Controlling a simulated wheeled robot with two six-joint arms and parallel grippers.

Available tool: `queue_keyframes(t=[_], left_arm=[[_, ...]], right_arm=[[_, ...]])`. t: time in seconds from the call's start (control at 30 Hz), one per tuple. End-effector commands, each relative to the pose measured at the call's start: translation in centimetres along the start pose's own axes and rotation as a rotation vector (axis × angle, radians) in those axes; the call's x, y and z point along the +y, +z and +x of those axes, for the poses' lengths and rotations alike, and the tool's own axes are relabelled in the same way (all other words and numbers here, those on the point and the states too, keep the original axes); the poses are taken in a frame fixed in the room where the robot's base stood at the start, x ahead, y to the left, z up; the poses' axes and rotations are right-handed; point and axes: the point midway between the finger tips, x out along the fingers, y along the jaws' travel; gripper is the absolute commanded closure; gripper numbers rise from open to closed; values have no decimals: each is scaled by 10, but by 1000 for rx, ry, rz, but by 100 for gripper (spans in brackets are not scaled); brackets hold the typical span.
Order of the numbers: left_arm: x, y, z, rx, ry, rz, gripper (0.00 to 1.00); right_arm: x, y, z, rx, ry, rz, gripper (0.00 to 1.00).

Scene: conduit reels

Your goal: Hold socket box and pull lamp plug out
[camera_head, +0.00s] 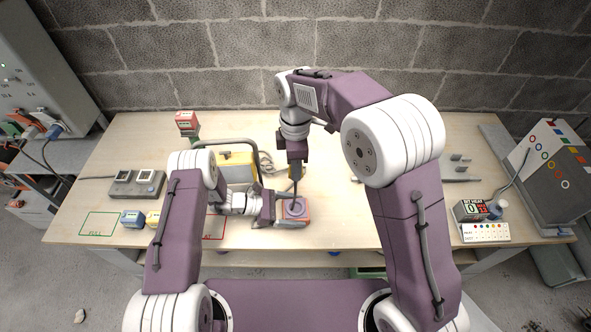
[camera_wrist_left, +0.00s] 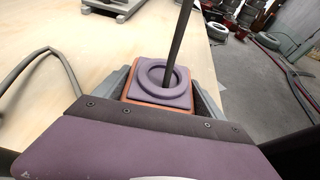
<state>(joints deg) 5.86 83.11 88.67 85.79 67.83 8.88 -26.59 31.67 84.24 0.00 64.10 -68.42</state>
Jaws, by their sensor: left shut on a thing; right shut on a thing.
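The socket box (camera_head: 302,222) is an orange-red block with a purple top that has a raised round ring. It sits near the table's front, and in the left wrist view (camera_wrist_left: 162,85) it is between the jaws. My left gripper (camera_head: 281,209) is shut on it from the left. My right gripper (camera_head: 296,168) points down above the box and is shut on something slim. A thin dark shaft (camera_wrist_left: 179,42) runs from above into the ring, slightly tilted; I take it as part of the lamp plug. The plug's lower end is hidden in the ring.
A yellow box with a grey handle (camera_head: 237,165) and a coiled cable (camera_head: 266,163) stand behind my left arm. A grey switch block (camera_head: 137,183), blue and cream blocks and a green FULL outline (camera_head: 98,224) are at left. A counter box (camera_head: 470,209) is at right.

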Motion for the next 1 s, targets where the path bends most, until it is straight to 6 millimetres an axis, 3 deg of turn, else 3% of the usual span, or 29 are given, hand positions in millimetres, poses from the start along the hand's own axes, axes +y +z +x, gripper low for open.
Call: queue_keyframes(t=[0.2,0.47,0.5,0.57,0.83,1.0], left_arm=[[0,0,0,0,0,0,73],[0,0,0,0,0,0,73],[0,0,0,0,0,0,15],[0,0,0,0,0,0,0],[1,0,-5,0,1,0,0],[2,0,-37,0,5,-1,0]], right_arm=[[0,0,-14,1,1,0,100],[0,0,-16,0,0,0,100],[0,0,-16,0,0,0,100],[0,0,-16,0,0,0,100],[0,0,-16,0,0,0,100],[0,0,-16,0,0,0,100]])
